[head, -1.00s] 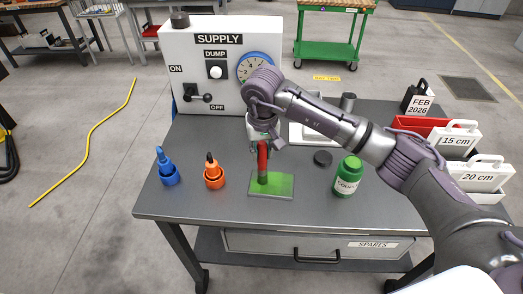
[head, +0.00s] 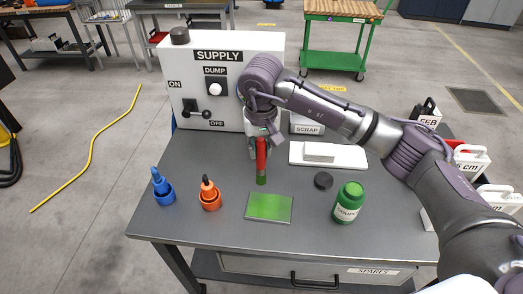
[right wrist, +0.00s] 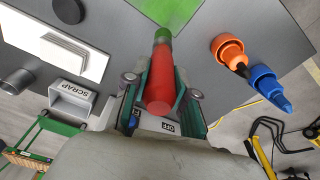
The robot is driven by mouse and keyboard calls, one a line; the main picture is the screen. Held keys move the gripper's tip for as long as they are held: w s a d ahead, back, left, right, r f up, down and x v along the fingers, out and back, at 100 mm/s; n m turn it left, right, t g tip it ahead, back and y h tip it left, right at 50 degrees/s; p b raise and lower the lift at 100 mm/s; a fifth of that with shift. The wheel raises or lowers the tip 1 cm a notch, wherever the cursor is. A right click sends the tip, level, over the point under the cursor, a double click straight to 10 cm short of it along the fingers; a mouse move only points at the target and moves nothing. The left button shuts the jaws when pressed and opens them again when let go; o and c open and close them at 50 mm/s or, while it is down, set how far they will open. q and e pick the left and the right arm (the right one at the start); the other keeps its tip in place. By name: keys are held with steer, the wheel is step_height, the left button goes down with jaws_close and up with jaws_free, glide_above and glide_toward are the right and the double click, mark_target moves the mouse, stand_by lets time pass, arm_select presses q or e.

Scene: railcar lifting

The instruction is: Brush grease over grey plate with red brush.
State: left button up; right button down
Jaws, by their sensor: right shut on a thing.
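My right gripper (head: 261,138) is shut on the red brush (head: 261,155), which points down with a green tip. It holds the brush just behind the plate (head: 268,207), and the tip looks clear of it. The plate lies flat near the table's front, its top covered in green, with a thin grey edge showing. In the right wrist view the fingers (right wrist: 162,86) close around the red handle (right wrist: 160,92), and part of the green plate (right wrist: 165,10) shows beyond the tip. A labelled green jar (head: 349,203) stands right of the plate. My left gripper is not in view.
A black lid (head: 323,181) and a white block (head: 328,154) lie to the right. The supply box (head: 222,105) and scrap bin (head: 306,127) stand behind.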

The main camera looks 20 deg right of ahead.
steer(key=shift+r+p, duration=0.35)
steer(key=shift+r, duration=0.85)
